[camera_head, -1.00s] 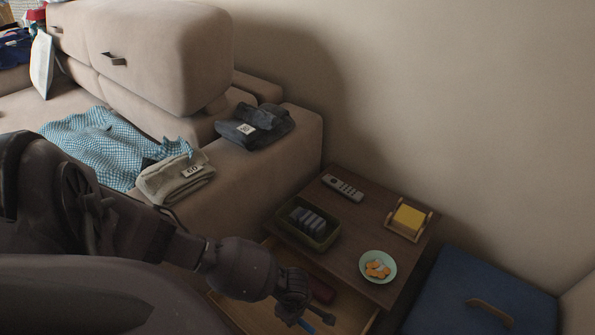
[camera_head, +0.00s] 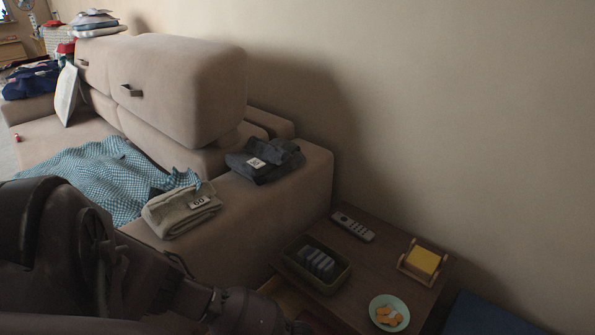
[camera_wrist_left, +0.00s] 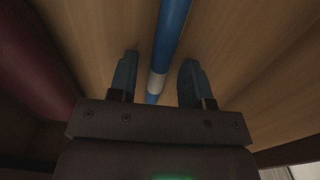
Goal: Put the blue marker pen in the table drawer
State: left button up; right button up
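The blue marker pen (camera_wrist_left: 171,32), with a white band, lies across the wooden floor of the table drawer (camera_wrist_left: 240,45) in the left wrist view. My left gripper (camera_wrist_left: 158,82) is over it with its two fingers apart. The pen runs between the fingers with a gap on each side. Whether the pen fully touches the drawer floor is hard to tell. In the head view only a little of the open drawer (camera_head: 290,301) shows at the bottom edge, and the pen and fingertips are out of view. My right gripper is not in view.
A dark red object (camera_wrist_left: 38,55) lies in the drawer beside the pen. On the table above are a basket (camera_head: 338,283), a remote (camera_head: 353,226), a yellow block in a holder (camera_head: 424,260) and a green plate (camera_head: 376,303). The sofa armrest (camera_head: 300,195) stands close to the table.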

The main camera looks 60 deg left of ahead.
pick_arm(q)
jog(key=shift+r, duration=0.1)
jog(key=shift+w+r, duration=0.1)
jog(key=shift+r, duration=0.15)
notch_tip(320, 180, up, 12)
jog(key=p, duration=0.5)
jog(key=shift+f+p, duration=0.15)
jog(key=shift+p, duration=0.15)
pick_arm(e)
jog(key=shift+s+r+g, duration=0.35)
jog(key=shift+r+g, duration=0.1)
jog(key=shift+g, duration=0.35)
